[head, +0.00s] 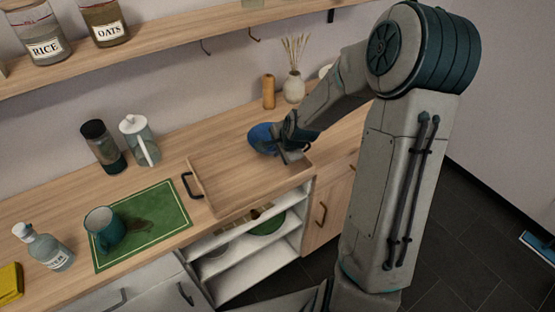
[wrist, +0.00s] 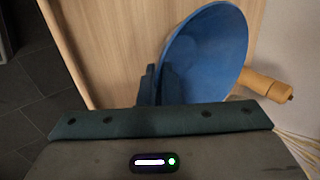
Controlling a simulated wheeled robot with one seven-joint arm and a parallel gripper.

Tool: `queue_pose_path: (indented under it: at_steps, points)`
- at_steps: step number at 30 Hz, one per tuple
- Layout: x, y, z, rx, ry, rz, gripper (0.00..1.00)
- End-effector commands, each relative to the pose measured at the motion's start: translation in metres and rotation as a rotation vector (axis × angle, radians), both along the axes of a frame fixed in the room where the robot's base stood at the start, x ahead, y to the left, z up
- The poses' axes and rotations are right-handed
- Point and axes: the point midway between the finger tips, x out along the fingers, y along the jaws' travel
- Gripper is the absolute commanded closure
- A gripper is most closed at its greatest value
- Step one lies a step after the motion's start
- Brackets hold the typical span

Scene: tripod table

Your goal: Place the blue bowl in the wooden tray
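The blue bowl (head: 262,138) is at the back of the counter, behind the wooden tray's far edge in the head view. My gripper (head: 284,148) is at the bowl's right side. In the wrist view the bowl (wrist: 208,52) is tilted relative to the camera and its inside shows. The dark fingers (wrist: 160,85) close together on the bowl's near wall, so my gripper looks shut on it. Whether the bowl touches the counter is hidden. The wooden tray (head: 204,197) lies in front of the bowl, empty, with a dark handle on its left end.
A wooden pepper mill (head: 268,92) and a white vase (head: 294,87) stand behind the bowl. A green mat (head: 155,212) with a teal mug (head: 103,229) lies left of the tray. A glass jug (head: 139,141) and a dark-lidded jar (head: 103,147) stand further back.

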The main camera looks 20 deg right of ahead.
Motion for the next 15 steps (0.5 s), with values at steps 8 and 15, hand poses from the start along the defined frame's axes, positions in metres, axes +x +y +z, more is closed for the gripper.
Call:
queue_pose_path:
  at_steps: [8,15]
  points:
    - [0.000,0.001,-0.034,0.001,0.002,0.001,1.00]
    - [0.000,0.000,-0.038,0.001,0.000,-0.001,1.00]
